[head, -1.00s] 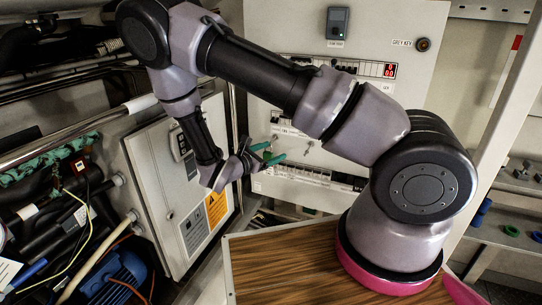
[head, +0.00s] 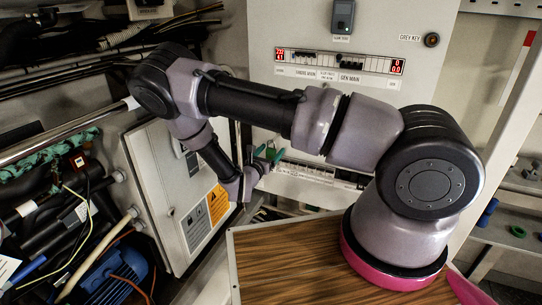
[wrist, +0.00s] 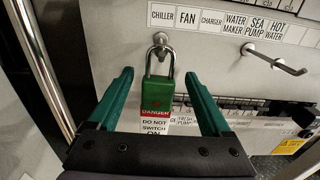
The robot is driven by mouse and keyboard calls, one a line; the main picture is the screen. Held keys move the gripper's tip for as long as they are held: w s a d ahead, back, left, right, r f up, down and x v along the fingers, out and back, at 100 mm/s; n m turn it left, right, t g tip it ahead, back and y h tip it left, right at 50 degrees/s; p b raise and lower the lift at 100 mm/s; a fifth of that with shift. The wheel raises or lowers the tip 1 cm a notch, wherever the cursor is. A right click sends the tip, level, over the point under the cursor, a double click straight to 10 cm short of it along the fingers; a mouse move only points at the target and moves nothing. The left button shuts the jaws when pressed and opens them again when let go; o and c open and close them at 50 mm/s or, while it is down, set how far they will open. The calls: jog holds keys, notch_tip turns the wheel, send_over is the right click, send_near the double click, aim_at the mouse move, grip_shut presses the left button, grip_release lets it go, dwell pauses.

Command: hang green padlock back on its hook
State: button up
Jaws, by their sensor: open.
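The green padlock (wrist: 158,92) is upright in the wrist view, with a red and white danger tag (wrist: 155,120) below its body. Its silver shackle is up around the round end of a metal hook (wrist: 160,40) on the panel, under the CHILLER and FAN labels. My gripper (wrist: 158,74) is open. One green finger is on each side of the padlock, with a visible gap on both sides. In the head view my gripper (head: 269,153) is in front of the lower panel, and the padlock is small and hard to tell from the green fingers there.
A second metal hook (wrist: 274,60) sticks out of the panel to the right. A row of breakers (wrist: 252,108) runs below it. A grey cabinet door (head: 165,185) stands close to the left of my arm. A wood-topped surface (head: 290,260) lies in front.

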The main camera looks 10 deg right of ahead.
aim_at(272, 149)
jog(key=x, duration=0.4)
jog(key=shift+a, duration=0.15)
grip_shut()
